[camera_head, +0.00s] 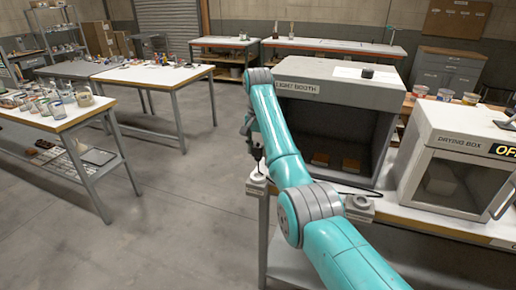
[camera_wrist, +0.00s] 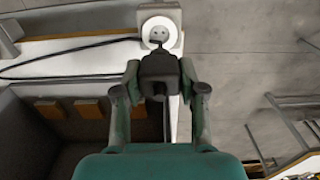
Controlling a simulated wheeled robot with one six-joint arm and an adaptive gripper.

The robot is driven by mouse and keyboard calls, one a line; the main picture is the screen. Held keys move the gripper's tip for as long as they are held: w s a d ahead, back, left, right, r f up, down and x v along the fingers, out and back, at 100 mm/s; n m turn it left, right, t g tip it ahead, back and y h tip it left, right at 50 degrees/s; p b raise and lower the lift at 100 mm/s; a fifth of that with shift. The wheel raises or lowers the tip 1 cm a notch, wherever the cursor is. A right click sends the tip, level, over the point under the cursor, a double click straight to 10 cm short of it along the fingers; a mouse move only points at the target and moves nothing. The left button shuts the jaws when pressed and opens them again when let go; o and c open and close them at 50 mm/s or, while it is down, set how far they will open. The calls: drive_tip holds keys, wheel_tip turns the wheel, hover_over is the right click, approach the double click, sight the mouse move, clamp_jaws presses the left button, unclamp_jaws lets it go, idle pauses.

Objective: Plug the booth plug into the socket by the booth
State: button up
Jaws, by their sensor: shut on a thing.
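The black booth plug (camera_wrist: 160,75) is between the fingertips of my gripper (camera_wrist: 160,70) in the wrist view, and the gripper is shut on it. The socket (camera_wrist: 158,32), a round white face on a grey block, lies just beyond the plug's front end. I cannot tell whether the plug touches the socket or how deep it sits. In the head view the socket's grey block (camera_head: 257,186) stands at the left front corner of the booth's bench, below my gripper (camera_head: 258,158). The light booth (camera_head: 340,92) is a grey open-fronted box. My arm hides part of it.
A black cable (camera_wrist: 75,47) runs along the bench top. A second grey block (camera_head: 359,207) stands at the bench front. The drying box (camera_head: 460,155) stands to the right. A table with glassware (camera_head: 45,115) is at left; open floor (camera_head: 185,200) lies between.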

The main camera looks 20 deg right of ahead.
drive_tip(key=shift+f, duration=2.9)
drive_tip(key=shift+f, duration=1.15)
drive_tip(key=o, duration=1.2)
drive_tip(key=shift+r, duration=0.1)
